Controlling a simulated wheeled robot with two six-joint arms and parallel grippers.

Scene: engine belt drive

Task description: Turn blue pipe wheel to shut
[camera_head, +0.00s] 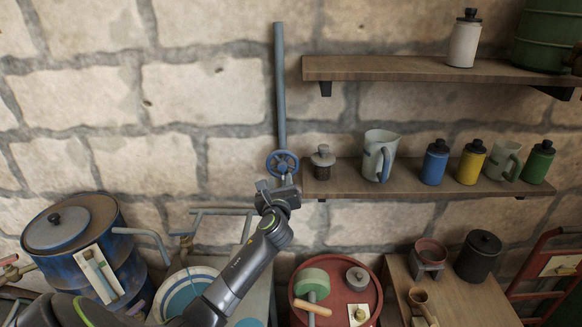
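The blue pipe wheel (282,163) is a small round handwheel with spokes. It sits at the lower part of a vertical blue-grey pipe (280,90) on the stone wall. My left gripper (277,184) is just below the wheel, its fingers pointing up towards it. The fingers look spread apart, with the wheel's lower rim close to their tips. I cannot tell whether they touch the rim. My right gripper is not in view.
Right of the wheel, a wooden shelf (345,190) holds a grey-lidded jar (323,160), a jug (379,155) and several bottles. A higher shelf (400,74) is above. A blue drum (75,250) stands at left, a red drum (337,281) below.

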